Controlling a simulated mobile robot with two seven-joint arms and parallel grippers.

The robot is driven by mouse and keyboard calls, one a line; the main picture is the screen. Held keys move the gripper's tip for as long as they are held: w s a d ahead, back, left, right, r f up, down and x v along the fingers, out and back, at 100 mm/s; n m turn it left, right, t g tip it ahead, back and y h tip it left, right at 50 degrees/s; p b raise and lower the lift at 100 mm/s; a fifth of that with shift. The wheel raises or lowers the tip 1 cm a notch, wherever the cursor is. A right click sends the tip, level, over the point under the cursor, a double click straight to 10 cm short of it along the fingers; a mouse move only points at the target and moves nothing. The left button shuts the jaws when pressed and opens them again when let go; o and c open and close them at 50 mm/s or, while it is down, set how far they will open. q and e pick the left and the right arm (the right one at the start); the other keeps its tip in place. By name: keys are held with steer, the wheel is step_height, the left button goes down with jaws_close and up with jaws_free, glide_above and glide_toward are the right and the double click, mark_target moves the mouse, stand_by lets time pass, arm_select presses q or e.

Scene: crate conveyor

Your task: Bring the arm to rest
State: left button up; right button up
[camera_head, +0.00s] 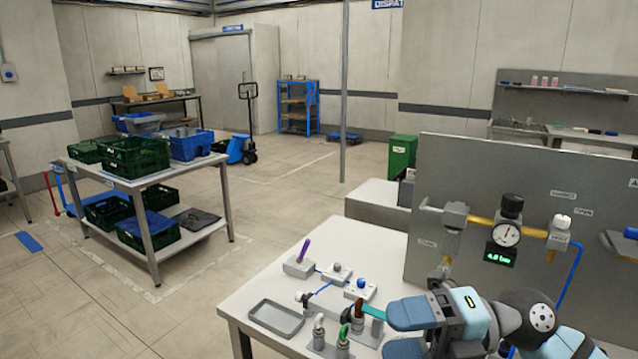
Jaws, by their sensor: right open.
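My right arm comes in from the lower right, over the white workbench (262,308). My right gripper (400,332) has two blue fingers that stand apart, with nothing seen held between them. It is close to small fittings at the front of the bench, among them one with a green handle (344,332) and one with a brown handle (358,312). I cannot tell whether a finger touches them. My left gripper is not in view.
A grey panel (450,165) with a pressure gauge (506,235) stands behind my right arm. The bench holds a grey tray (276,320) and a purple lever (304,250). A table of crates (135,158) stands at left. The floor between is clear.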

steer(key=w+d+f+m+t+h, duration=0.2)
steer(key=d+f+m+t+h, duration=0.25)
steer(key=f+m+t, duration=0.8)
steer(key=w+d+f+m+t+h, duration=0.1)
steer(key=d+f+m+t+h, duration=0.35)
steer(key=m, duration=1.25)
steer(key=s+f+m+g+h, duration=0.25)
steer(key=s+f, duration=0.45)
steer(key=f, duration=0.5)
steer(key=s+f+m+g+h, duration=0.2)
steer(key=s+f+m+g, duration=0.3)
steer(key=f, duration=0.6)
arm_select(q)
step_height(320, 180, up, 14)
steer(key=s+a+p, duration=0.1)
steer(key=p, duration=1.6)
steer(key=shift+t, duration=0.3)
arm_select(e)
step_height(320, 180, up, 14)
steer(key=s+n+t, duration=0.1)
steer(key=s+t, duration=0.1)
steer(key=shift+s+d+f+n, duration=0.25)
steer(key=shift+n, duration=0.15)
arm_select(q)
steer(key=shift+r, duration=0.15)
arm_select(e)
steer(key=shift+t+h, duration=0.25)
